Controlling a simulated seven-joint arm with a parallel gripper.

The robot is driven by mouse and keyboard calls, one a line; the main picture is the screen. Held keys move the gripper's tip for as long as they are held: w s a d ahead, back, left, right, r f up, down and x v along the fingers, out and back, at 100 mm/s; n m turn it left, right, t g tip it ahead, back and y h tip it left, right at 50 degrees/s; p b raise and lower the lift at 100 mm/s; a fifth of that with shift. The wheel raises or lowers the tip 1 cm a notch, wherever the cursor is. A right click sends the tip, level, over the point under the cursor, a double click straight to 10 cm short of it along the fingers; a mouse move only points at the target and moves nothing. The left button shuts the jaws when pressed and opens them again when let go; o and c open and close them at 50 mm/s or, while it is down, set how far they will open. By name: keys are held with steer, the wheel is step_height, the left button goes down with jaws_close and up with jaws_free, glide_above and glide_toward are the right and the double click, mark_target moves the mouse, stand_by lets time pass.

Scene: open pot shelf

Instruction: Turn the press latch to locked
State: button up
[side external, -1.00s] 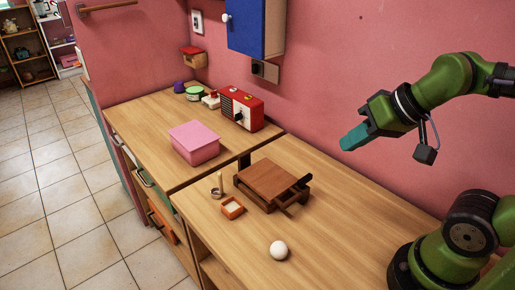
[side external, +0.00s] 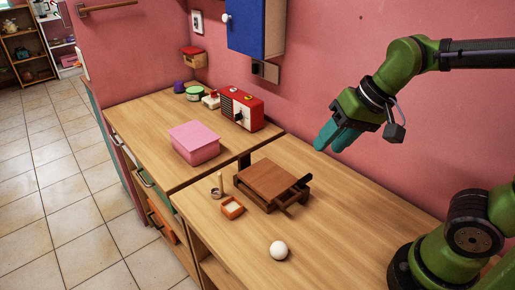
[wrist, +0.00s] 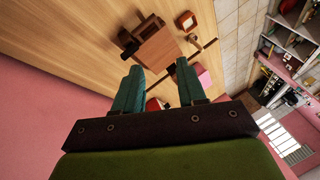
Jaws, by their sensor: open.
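The wooden press (side external: 268,182) sits on the near counter, a brown flat block on a darker base. A dark bar, seemingly its latch (side external: 302,181), sticks out at its right end; whether it is locked I cannot tell. In the wrist view the press (wrist: 158,50) lies beyond my fingertips, with dark parts at its left end. My gripper (side external: 331,140) is open and empty, in the air above and to the right of the press, apart from it. Its two teal fingers (wrist: 158,72) show spread in the wrist view.
A small orange tray (side external: 232,209), a candle-like stick (side external: 220,181) and a white ball (side external: 279,251) stand near the press. A pink box (side external: 195,145) and a red radio-like box (side external: 241,109) stand on the far counter. The counter right of the press is clear.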

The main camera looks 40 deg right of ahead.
mark_target(303, 179)
steer(key=w+d+m+g+h, duration=0.3)
steer(key=w+d+m+g, duration=0.15)
steer(key=w+m, duration=0.65)
steer(key=f, duration=0.5)
steer(key=s+f+m, duration=0.1)
steer(key=f, duration=0.5)
steer(key=s+a+f+m, duration=0.1)
steer(key=f, duration=0.5)
steer(key=shift+s, duration=0.2)
jaws_close()
